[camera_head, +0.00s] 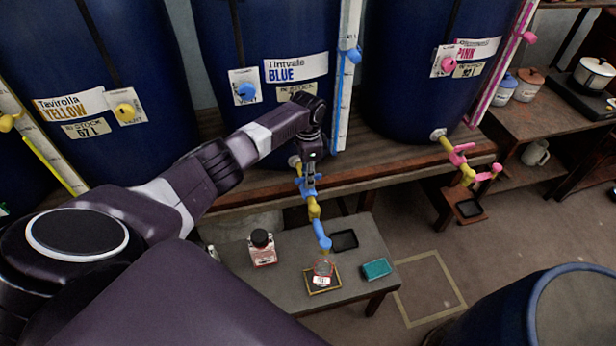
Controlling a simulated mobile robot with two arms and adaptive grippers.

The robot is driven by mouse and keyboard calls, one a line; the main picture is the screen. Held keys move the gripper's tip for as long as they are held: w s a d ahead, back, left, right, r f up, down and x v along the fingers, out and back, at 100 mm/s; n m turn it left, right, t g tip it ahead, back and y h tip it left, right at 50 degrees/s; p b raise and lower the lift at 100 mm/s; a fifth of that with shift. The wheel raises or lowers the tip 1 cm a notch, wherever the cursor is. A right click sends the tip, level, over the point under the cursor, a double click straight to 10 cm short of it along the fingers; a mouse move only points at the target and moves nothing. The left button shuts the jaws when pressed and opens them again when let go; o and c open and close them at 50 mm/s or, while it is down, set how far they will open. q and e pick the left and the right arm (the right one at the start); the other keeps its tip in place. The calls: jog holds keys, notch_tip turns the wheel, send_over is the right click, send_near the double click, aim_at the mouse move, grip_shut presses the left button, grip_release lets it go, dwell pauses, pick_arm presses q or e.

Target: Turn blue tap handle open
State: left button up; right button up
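The blue tap (314,209) comes out low on the middle vat, which has a label reading Tintvale BLUE (295,68). It has blue and yellow parts and a blue spout (323,241) pointing down. My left gripper (308,178) reaches down from above to the blue handle part of the tap and overlaps it. The fingers are small and partly hidden, so I cannot tell whether they are open or closed on the handle. A small clear container (322,267) stands under the spout on a yellow-edged tray (325,288). My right gripper is not in view.
The low table (235,263) also holds a dark-capped bottle (262,248), a black tray (344,241) and a teal sponge-like block (376,268). A pink tap (466,172) is on the right. A blue drum (500,320) stands front right. Floor between is clear.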

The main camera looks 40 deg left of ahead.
pick_arm(q)
grip_shut()
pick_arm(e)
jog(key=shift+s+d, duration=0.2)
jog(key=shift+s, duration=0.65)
